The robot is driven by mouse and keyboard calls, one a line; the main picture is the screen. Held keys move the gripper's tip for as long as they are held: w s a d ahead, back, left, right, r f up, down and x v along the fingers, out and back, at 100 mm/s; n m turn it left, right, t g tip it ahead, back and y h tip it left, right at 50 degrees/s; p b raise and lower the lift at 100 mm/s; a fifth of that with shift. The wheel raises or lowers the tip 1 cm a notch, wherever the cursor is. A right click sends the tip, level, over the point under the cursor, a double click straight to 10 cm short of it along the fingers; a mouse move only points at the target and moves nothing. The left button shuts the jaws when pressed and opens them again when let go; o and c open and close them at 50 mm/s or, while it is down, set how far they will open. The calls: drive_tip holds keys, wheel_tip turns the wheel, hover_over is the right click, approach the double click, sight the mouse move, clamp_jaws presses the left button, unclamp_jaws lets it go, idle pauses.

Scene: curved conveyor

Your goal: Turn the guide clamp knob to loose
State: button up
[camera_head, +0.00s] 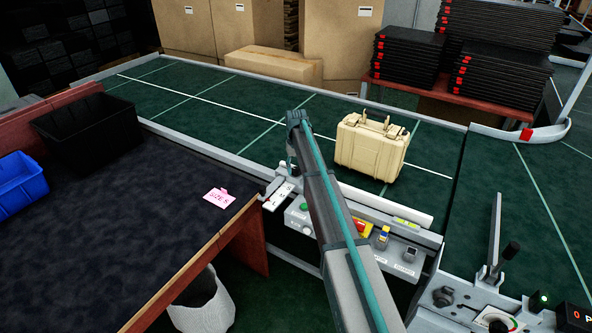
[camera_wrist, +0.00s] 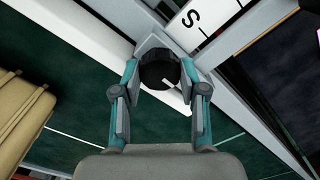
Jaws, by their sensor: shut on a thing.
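A round black knob (camera_wrist: 158,66) sits on a grey metal bracket in the wrist view, with a white pointer mark that slants toward the lower right. My gripper (camera_wrist: 160,76) has one teal-and-grey finger on each side of the knob and is shut on it. A white scale plate (camera_wrist: 205,20) with a black letter "S" and tick marks lies just beyond the knob; the rest of its lettering is out of view. In the head view my arm reaches to the conveyor's near rail beside the white plate (camera_head: 281,195).
A beige hard case (camera_head: 371,150) stands on the green conveyor belt (camera_head: 180,92), right of my arm. A panel with buttons and switches (camera_head: 385,243) runs along the near side. A dark table (camera_head: 130,210) with black and blue bins lies left.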

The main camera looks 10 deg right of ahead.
sight(296, 169)
drive_tip(key=shift+n, duration=1.6)
drive_tip(key=shift+b, duration=0.3)
drive_tip(key=o, duration=1.1)
drive_tip(key=shift+o, duration=0.2)
wheel_tip(296, 169, up, 12)
